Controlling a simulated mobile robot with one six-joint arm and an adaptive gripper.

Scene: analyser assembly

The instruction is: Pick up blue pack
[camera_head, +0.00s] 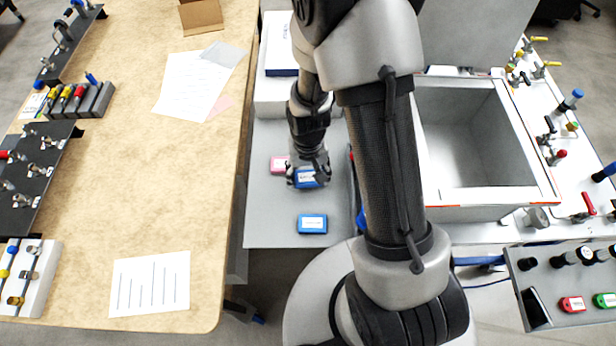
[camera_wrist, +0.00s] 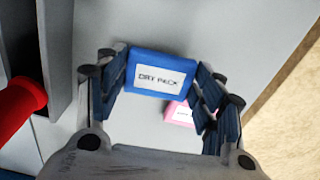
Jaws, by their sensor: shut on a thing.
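A blue pack (camera_wrist: 161,75) with a white label reading "DRY PACK" sits between the fingers of my gripper (camera_wrist: 163,88) in the wrist view. The gripper is shut on it. In the head view my gripper (camera_head: 308,172) holds this blue pack (camera_head: 306,179) over the grey shelf (camera_head: 262,222). I cannot tell how high it is above the shelf. A second blue pack (camera_head: 312,224) with a white label lies on the shelf nearer the front. A pink pack (camera_head: 278,164) lies left of the gripper, and it shows partly behind the held pack in the wrist view (camera_wrist: 181,112).
A wooden table (camera_head: 215,215) with papers stands left of the shelf. A white box (camera_head: 270,95) is behind the gripper. An open grey bin (camera_head: 470,140) stands to the right. A red cylindrical part (camera_wrist: 25,97) is close at the left in the wrist view.

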